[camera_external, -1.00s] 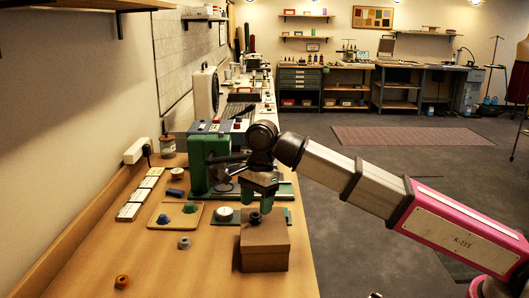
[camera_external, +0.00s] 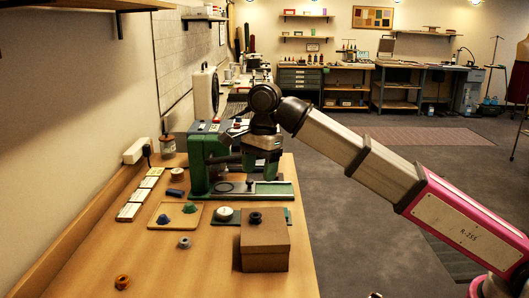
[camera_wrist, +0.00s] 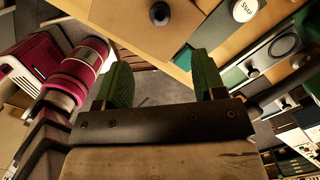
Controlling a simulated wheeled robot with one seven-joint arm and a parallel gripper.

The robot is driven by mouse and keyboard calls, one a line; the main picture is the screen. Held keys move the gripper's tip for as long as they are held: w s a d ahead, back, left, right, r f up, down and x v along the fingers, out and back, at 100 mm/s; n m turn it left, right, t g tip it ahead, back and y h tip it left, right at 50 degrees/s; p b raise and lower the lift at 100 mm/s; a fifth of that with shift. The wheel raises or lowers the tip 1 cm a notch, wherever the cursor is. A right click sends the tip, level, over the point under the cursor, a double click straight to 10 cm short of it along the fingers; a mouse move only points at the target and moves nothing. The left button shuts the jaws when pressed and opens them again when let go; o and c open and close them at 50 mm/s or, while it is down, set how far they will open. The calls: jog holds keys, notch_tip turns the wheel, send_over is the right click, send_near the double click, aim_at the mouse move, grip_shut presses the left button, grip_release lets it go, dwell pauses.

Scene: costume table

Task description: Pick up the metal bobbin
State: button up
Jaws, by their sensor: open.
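In the external view, my gripper (camera_external: 262,168) has green fingers and hangs above the green machine's base, behind and above a brown box (camera_external: 265,258). It is open and holds nothing. A small dark spool-like piece (camera_external: 255,218) stands on the box top; it also shows near the top of the wrist view (camera_wrist: 160,13), beyond my fingers (camera_wrist: 160,82). A small grey ring-shaped piece (camera_external: 184,243) lies on the table left of the box. I cannot tell for sure which of the two is the metal bobbin. Neither touches my gripper.
The green machine (camera_external: 200,160) stands behind the box. A white round piece (camera_external: 224,214) lies left of the box. A wooden tray (camera_external: 160,224) holds green and blue pieces. An orange ring (camera_external: 122,282) lies at front left. The table's front middle is clear.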

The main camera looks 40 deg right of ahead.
jog(key=n, duration=3.5)
send_near(185, 242)
jog(key=f, duration=0.6)
jog(key=w+f, duration=0.1)
jog(key=f, duration=0.2)
jog(key=shift+a+f, duration=0.1)
jog(key=shift+a, duration=0.2)
jog(key=c, duration=1)
